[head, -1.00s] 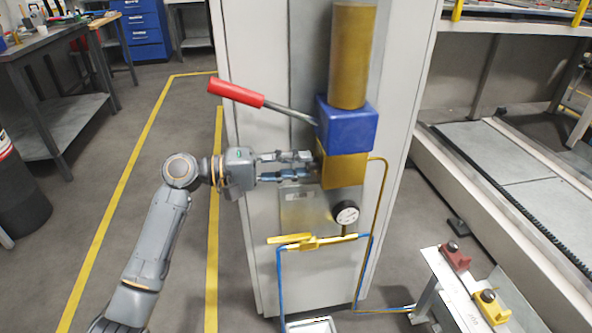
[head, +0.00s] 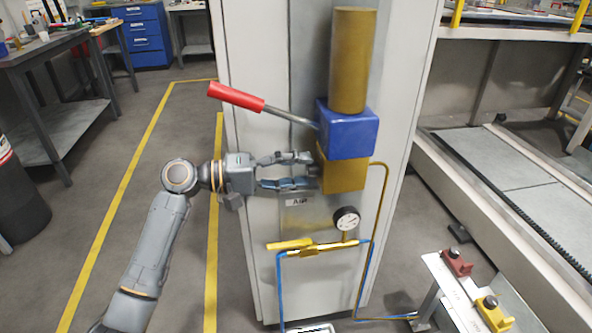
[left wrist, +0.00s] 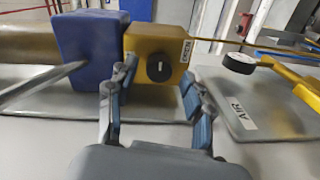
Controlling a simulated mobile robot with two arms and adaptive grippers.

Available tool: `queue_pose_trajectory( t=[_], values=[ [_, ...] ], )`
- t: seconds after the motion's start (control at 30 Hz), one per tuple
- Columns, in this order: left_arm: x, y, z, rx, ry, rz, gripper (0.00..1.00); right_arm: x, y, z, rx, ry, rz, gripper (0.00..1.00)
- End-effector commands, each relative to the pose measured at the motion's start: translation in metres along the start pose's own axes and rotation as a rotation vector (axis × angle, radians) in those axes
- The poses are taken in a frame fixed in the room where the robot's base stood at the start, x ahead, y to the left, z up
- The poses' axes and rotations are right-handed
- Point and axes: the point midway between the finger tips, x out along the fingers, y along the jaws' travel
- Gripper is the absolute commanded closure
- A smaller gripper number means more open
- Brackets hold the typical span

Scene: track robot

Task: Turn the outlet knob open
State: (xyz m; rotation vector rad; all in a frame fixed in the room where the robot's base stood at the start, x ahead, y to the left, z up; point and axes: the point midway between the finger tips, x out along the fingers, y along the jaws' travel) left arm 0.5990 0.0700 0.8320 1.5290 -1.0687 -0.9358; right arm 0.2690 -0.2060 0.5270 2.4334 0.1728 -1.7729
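The outlet knob (left wrist: 159,68) is a small black round knob with a pale mark, on the side of the yellow block (left wrist: 178,46) beside a label. My left gripper (head: 314,171) is open just left of the yellow block. In the left wrist view my left gripper (left wrist: 157,76) has its two fingers spread, with the knob showing between their tips. I see no grip on the knob. My right gripper is not in view.
A red-handled lever (head: 237,96) sticks out left from the blue block (head: 347,132), above my gripper. A pressure gauge (head: 346,218) and a yellow valve handle (head: 289,244) on thin pipes are below. The floor left of the cabinet (head: 243,215) is clear.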

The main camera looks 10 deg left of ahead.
Motion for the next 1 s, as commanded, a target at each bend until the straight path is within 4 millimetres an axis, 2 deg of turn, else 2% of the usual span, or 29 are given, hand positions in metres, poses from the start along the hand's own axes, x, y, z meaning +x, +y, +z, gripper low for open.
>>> queue_pose_trajectory(
  t=[0.27, 0.37, 0.73, 0.9, 1.0],
  values=[
    [-0.006, 0.000, -0.001, 0.000, 0.002, 0.000, 0.49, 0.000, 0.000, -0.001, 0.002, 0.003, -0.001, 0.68],
    [-0.020, 0.000, -0.001, 0.000, 0.004, -0.001, 0.49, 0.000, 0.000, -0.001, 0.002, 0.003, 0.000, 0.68],
    [-0.096, -0.001, -0.001, 0.000, 0.003, -0.002, 0.49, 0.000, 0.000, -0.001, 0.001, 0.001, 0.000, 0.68],
    [-0.115, -0.001, 0.000, -0.001, 0.002, -0.001, 0.49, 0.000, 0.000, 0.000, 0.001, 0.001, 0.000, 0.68],
    [-0.119, -0.001, 0.000, -0.001, 0.000, 0.000, 0.49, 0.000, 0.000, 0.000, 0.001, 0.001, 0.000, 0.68]
  ],
)
